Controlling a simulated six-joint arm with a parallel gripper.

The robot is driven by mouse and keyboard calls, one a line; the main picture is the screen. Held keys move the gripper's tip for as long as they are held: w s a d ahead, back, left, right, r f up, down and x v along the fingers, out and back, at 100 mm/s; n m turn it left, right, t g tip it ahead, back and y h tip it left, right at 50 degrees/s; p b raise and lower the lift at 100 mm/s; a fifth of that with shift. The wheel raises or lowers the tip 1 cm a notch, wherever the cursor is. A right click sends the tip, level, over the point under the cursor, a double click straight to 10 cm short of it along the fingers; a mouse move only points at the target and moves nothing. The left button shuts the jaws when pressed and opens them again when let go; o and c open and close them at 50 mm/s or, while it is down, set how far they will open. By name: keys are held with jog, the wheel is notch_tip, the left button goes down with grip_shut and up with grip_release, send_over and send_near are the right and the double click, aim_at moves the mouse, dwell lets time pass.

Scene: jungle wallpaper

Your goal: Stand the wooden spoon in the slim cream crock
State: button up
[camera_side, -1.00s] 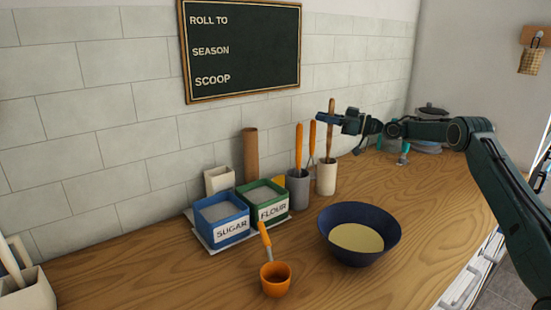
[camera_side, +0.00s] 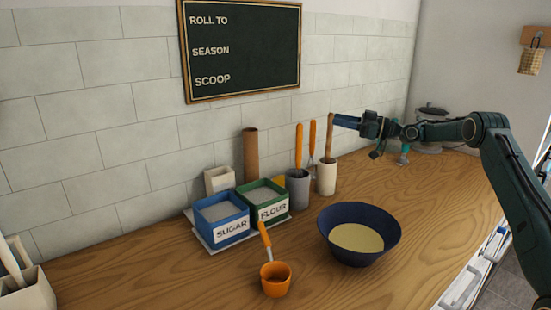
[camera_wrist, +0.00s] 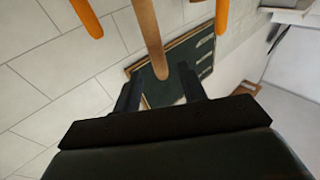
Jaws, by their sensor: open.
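The wooden spoon (camera_side: 330,148) stands nearly upright in the slim cream crock (camera_side: 326,181), its lower end hidden inside. My gripper (camera_side: 336,119) is open beside the spoon's upper end, just right of it in the side view. In the wrist view the spoon's handle (camera_wrist: 149,30) comes down from the top, and its end appears between the two open fingertips (camera_wrist: 160,76). I cannot tell whether a finger touches it.
A grey crock (camera_side: 298,190) with orange-handled tools stands just left of the cream crock. A dark blue bowl (camera_side: 388,235), an orange scoop (camera_side: 275,279), and sugar (camera_side: 222,228) and flour (camera_side: 272,210) boxes stand nearby.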

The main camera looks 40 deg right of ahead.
notch_tip(320, 180, up, 7)
dwell(0.3)
jog(key=shift+w+a, duration=0.1)
dwell(0.6)
jog(key=s+a+r+m+g+h, duration=0.1)
jog(key=a+r+h, duration=0.1)
jog(key=a, duration=0.4)
jog(key=s+a+r+g+h, duration=0.1)
jog(key=a+r+g, duration=0.15)
jog(key=a, duration=0.35)
jog(key=s+a+m+g+h, duration=0.1)
jog(key=s+a+m+h, duration=0.15)
jog(key=s+a, duration=0.6)
jog(key=s+f+m+g+h, duration=0.1)
jog(key=s+f, duration=0.3)
jog(key=s, duration=0.7)
jog(key=s+f+m+g+h, duration=0.1)
jog(key=s+f+g+h, duration=0.1)
jog(key=s, duration=1)
jog(key=s+a+f+m+g+h, duration=0.1)
jog(key=s+f+g+h, duration=0.1)
jog(key=s+f, duration=0.4)
jog(key=s+h, duration=0.1)
jog(key=s, duration=0.4)
jog(key=shift+s+f+m, duration=0.25)
jog(key=shift+m, duration=0.1)
jog(key=shift+g, duration=0.25)
